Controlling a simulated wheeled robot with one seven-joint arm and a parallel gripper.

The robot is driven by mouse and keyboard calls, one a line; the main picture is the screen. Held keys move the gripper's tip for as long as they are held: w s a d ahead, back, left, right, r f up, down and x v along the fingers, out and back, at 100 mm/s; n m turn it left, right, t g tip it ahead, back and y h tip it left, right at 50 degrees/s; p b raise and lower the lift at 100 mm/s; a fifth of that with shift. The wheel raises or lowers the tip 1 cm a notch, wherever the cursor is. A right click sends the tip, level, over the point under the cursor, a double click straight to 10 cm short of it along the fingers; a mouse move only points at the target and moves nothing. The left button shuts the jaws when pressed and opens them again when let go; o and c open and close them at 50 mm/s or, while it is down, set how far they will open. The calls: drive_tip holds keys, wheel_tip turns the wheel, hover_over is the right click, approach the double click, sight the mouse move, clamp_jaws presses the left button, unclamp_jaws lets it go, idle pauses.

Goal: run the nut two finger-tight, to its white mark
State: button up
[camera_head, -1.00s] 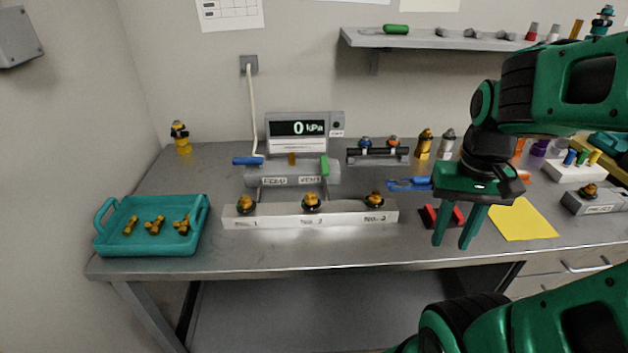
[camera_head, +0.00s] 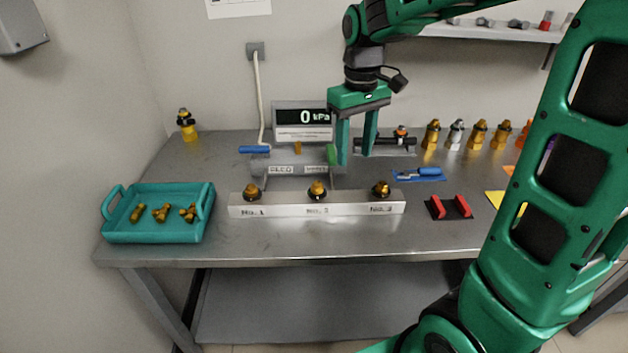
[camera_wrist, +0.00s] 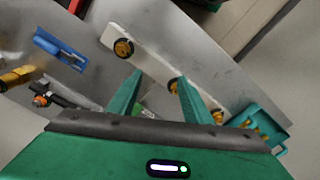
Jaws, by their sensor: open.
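The white bar (camera_head: 285,209) with labels No. 1, No. 2 and No. 3 lies along the front of the bench and bears three brass nuts on dark seats. Nut two (camera_head: 317,188) is the middle one; its white mark is too small to make out. Nut one (camera_head: 252,190) is to its left, nut three (camera_head: 381,188) to its right. My gripper (camera_head: 357,160) is open and empty, fingers pointing down, above and behind the bar, between nuts two and three in the picture. In the wrist view the fingers (camera_wrist: 155,95) are apart, with nut two (camera_wrist: 173,86) partly hidden by one finger.
A teal tray (camera_head: 112,229) with brass fittings stands at left. A gauge box (camera_head: 304,131) reading 0 kPa and a grey manifold (camera_head: 290,170) with blue and green handles are behind the bar. Red blocks (camera_head: 449,208) and a blue tool (camera_head: 417,174) lie to the right.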

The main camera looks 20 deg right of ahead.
sight(317, 183)
drive_tip(key=w+a+n, duration=0.2)
drive_tip(key=w+a, duration=0.4)
drive_tip(key=a, duration=0.1)
drive_tip(key=f, duration=1.1)
drive_tip(key=shift+s+d+f, duration=0.15)
drive_tip(key=shift+s+f, duration=0.05)
drive_tip(key=shift+f, duration=0.05)
drive_tip(key=c, duration=1.1)
